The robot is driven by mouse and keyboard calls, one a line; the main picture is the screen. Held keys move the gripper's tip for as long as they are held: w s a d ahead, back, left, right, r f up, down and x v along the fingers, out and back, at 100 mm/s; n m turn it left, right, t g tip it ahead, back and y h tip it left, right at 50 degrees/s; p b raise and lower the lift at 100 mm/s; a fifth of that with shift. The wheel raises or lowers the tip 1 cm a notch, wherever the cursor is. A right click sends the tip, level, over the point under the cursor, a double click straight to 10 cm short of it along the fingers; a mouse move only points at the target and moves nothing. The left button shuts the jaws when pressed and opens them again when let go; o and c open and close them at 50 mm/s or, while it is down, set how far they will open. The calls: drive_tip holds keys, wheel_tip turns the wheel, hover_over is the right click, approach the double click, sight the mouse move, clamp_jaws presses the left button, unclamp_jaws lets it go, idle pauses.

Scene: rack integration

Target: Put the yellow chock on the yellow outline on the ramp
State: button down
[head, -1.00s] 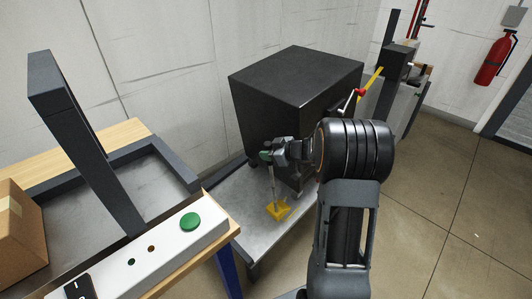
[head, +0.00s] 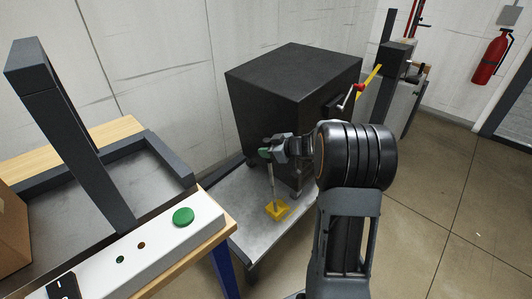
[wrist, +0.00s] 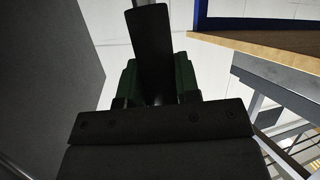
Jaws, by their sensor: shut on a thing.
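The yellow chock (head: 277,210) is at the lower end of a thin upright rod with a green grip (head: 265,153) at its top. My gripper (head: 272,149) is shut on that green grip, which also shows behind the dark fingers in the wrist view (wrist: 186,78). The chock is at the surface of the grey ramp (head: 250,226), in front of the black cabinet. I cannot tell whether it touches the ramp or hangs just above it. The yellow outline does not show apart from the chock; the chock seems to cover it.
The black cabinet (head: 290,85) stands behind the chock, close to my gripper. A workbench with a white panel and green button (head: 183,217) is at the left. A cardboard box (head: 12,235) is at the left edge. Open floor (head: 450,200) is at the right.

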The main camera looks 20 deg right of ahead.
drive_tip(key=shift+w+d+f+b, duration=0.1)
drive_tip(key=shift+d+f+b, duration=0.15)
drive_tip(key=shift+f+b, duration=0.55)
drive_tip(key=shift+w+d+f+b, duration=0.15)
drive_tip(key=shift+f+b, duration=0.25)
drive_tip(key=shift+b, duration=0.65)
drive_tip(key=shift+w+d+b, duration=0.25)
drive_tip(key=shift+d+b, duration=0.1)
drive_tip(key=shift+d, duration=0.3)
drive_tip(key=shift+w+d+b, duration=0.2)
drive_tip(key=shift+d+b, duration=0.2)
drive_tip(key=shift+d, duration=0.25)
drive_tip(key=shift+w+d+b, duration=0.25)
drive_tip(key=shift+d+b, duration=0.1)
drive_tip(key=shift+d, duration=0.3)
drive_tip(key=shift+f+b, duration=0.3)
drive_tip(key=shift+b, duration=0.25)
